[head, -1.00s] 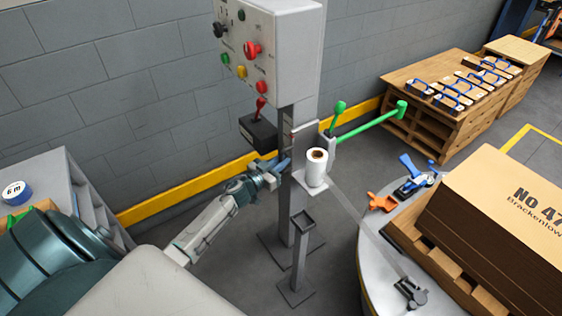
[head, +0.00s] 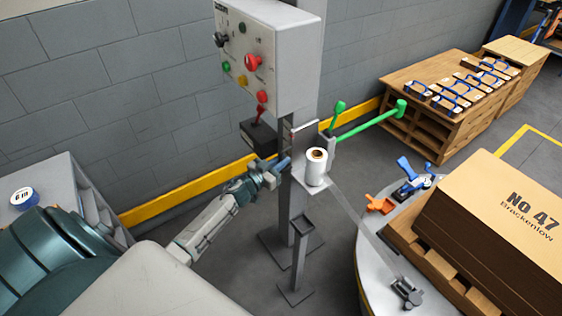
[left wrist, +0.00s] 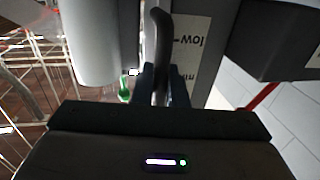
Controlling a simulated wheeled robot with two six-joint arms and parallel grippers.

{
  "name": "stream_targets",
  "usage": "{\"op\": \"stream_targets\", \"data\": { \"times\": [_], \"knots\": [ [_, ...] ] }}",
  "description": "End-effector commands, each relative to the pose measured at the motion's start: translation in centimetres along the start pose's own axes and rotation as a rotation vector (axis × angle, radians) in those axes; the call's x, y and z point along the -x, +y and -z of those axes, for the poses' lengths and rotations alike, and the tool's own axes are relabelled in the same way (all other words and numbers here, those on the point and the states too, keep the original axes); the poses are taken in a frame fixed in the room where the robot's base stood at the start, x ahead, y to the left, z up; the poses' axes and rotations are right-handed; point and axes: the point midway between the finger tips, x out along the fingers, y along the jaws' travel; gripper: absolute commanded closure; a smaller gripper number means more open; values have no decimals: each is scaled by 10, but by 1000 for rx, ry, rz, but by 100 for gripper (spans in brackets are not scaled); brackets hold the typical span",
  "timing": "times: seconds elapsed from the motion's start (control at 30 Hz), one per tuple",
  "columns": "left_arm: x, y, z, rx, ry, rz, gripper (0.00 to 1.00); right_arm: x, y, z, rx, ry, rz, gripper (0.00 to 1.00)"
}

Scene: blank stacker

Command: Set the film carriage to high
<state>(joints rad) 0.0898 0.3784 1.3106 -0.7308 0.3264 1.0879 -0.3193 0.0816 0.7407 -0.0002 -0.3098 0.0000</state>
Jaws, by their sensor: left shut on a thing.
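The film carriage (head: 310,184) is on the grey mast (head: 285,215), with a white film roll (head: 316,172) standing upright on it. Film runs from the roll down to the round turntable (head: 370,275). My left gripper (head: 281,164) is at the mast's left side, level with the roll. In the left wrist view its fingers (left wrist: 163,88) are shut on a dark curved handle (left wrist: 161,35). A white label (left wrist: 190,42) beside the handle reads "low", upside down. The roll's pale side (left wrist: 92,40) shows there too. My right gripper is not in view.
A control box (head: 268,55) with coloured buttons tops the mast, above a black box with a red lever (head: 260,125). A green bar (head: 370,124) sticks out rightward. A large carton (head: 500,215) stands on a pallet on the turntable. A grey post (head: 300,255) stands in front.

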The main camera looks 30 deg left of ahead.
Motion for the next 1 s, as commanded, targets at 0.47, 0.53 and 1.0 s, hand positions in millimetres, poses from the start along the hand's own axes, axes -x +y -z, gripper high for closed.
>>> {"op": "stream_targets", "data": {
  "times": [0.47,0.53,1.0],
  "knots": [
    [3,-1,2,-3,4,-1,70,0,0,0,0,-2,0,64],
    [10,-1,2,-2,3,0,70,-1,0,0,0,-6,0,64],
    [88,-1,1,-4,6,-2,70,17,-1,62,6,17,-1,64]
  ]
}}
